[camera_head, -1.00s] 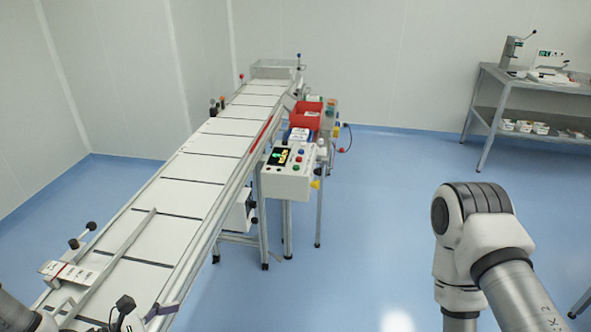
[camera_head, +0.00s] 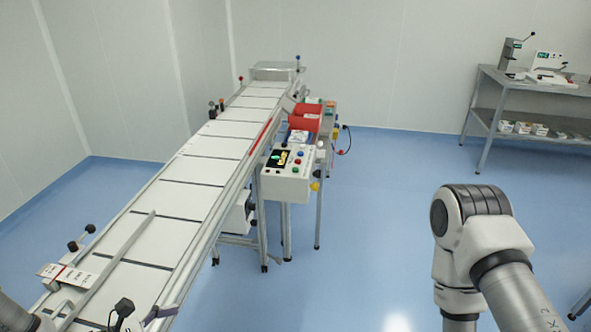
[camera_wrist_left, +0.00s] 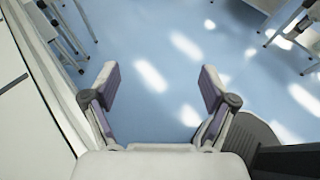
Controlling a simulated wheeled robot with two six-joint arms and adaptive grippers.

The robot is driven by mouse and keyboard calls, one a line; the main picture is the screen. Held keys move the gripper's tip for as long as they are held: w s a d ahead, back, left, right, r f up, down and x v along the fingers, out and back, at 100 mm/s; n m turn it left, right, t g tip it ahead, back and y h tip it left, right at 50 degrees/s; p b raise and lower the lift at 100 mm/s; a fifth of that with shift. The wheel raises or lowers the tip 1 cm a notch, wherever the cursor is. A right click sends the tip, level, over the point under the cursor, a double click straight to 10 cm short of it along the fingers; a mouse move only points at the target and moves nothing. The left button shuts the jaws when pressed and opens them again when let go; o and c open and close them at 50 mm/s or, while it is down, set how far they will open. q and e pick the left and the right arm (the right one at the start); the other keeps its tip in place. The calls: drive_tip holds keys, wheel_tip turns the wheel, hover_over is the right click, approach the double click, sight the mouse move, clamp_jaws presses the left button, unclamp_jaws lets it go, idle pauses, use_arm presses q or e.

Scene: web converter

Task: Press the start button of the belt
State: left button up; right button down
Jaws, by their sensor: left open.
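The belt (camera_head: 208,168) is a long white conveyor running from the near left to the back. A white control box (camera_head: 287,186) stands at its right side with a small lit display (camera_head: 279,157). Beside the display are a blue button (camera_head: 300,154), a red button (camera_head: 297,161) and a green button (camera_head: 294,169); their labels are too small to read. My left gripper (camera_wrist_left: 158,82) is open and empty above blue floor in the left wrist view, with the belt edge to its left. My right arm shows at the right, but its gripper is out of frame.
Red containers (camera_head: 307,115) stand behind the control box. A yellow knob (camera_head: 315,187) sticks out on the box's right. A grey shelf table (camera_head: 530,83) with instruments stands at the back right. The blue floor (camera_head: 370,220) right of the belt is clear.

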idle(0.8)
use_arm(q)
drive_tip(key=s+f+m+g+y, duration=0.2)
drive_tip(key=s+f+m+g, duration=0.15)
drive_tip(key=s, duration=0.35)
drive_tip(key=s+d+f+m+g+y+b, duration=0.1)
drive_tip(key=s+f+m+g, duration=0.25)
drive_tip(key=s, duration=0.35)
drive_tip(key=s+f+m+g+y, duration=0.2)
drive_tip(key=s+f+m+g, duration=0.15)
drive_tip(key=s+g, duration=0.2)
drive_tip(key=s+a+f+m+y, duration=0.4)
drive_tip(key=a+f+m+y, duration=0.15)
drive_tip(key=m, duration=0.25)
drive_tip(key=w+m+t, duration=0.1)
drive_tip(key=m, duration=0.1)
drive_tip(key=w+d+f+m+t, duration=0.1)
drive_tip(key=m+t, duration=0.1)
drive_tip(key=w+d+m+t+b, duration=0.1)
drive_tip(key=m, duration=0.1)
drive_tip(key=shift+w+d+f+t+y, duration=0.1)
drive_tip(key=shift+w+f+t+y, duration=0.15)
drive_tip(key=shift+w+f+t, duration=0.15)
